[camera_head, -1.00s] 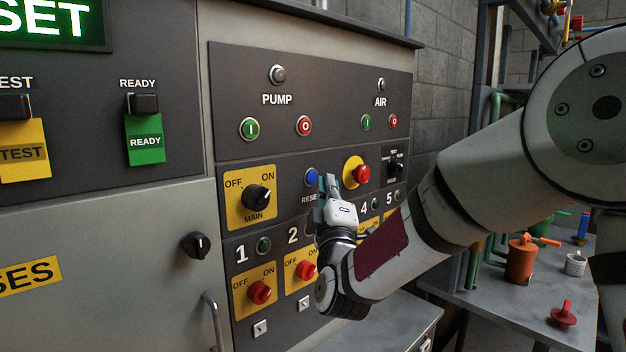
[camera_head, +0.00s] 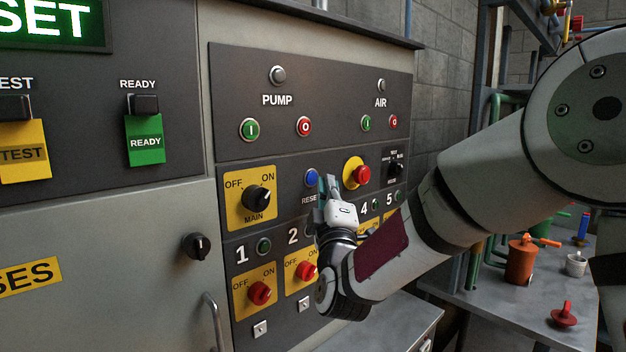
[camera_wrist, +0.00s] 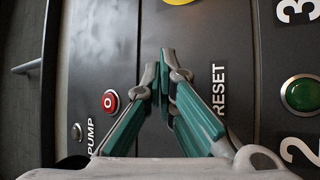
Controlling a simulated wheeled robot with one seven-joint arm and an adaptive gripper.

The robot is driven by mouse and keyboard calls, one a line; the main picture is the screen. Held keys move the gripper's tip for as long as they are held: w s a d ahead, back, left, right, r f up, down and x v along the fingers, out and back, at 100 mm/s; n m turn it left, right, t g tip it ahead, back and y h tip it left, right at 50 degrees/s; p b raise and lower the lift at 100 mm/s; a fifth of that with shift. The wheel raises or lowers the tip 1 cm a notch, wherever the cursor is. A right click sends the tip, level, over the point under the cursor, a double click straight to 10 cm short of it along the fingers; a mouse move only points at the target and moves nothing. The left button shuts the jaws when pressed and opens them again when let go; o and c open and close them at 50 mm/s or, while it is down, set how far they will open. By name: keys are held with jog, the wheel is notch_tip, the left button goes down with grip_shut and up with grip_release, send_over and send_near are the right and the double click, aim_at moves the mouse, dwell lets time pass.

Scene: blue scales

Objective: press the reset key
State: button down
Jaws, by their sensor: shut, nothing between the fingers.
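The reset key is a round blue button (camera_head: 311,177) on the dark panel, with its partly covered RESET label below it. My gripper (camera_head: 325,183) is beside it, its fingertips just right of the button in the head view. I cannot tell whether they touch it. In the wrist view my gripper (camera_wrist: 165,58) has its two green-sided fingers closed together with nothing between them. The RESET label (camera_wrist: 219,88) shows right of the fingers there. The blue button is not visible in that view, apparently hidden behind the fingers.
A red button on a yellow disc (camera_head: 361,174) is close to the right of my gripper. The black MAIN knob (camera_head: 257,197) is to the left. The red pump button (camera_head: 304,125) is above, and red switches (camera_head: 306,270) are below.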

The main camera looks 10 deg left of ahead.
jog(key=shift+w+a, duration=0.1)
jog(key=shift+w+a+b, duration=0.2)
jog(key=shift+a+b, duration=0.05)
jog(key=shift+b, duration=0.1)
jog(key=shift+w+a+b, duration=0.2)
jog(key=shift+a+b, duration=0.1)
dwell(0.7)
jog(key=shift+s+d, duration=0.1)
jog(key=shift+d, duration=0.05)
dwell(0.3)
jog(key=shift+s+d, duration=0.4)
jog(key=shift+d, duration=0.1)
jog(key=s+d, duration=0.1)
jog(key=d, duration=0.1)
jog(key=s+d, duration=0.2)
dwell(0.5)
dwell(0.5)
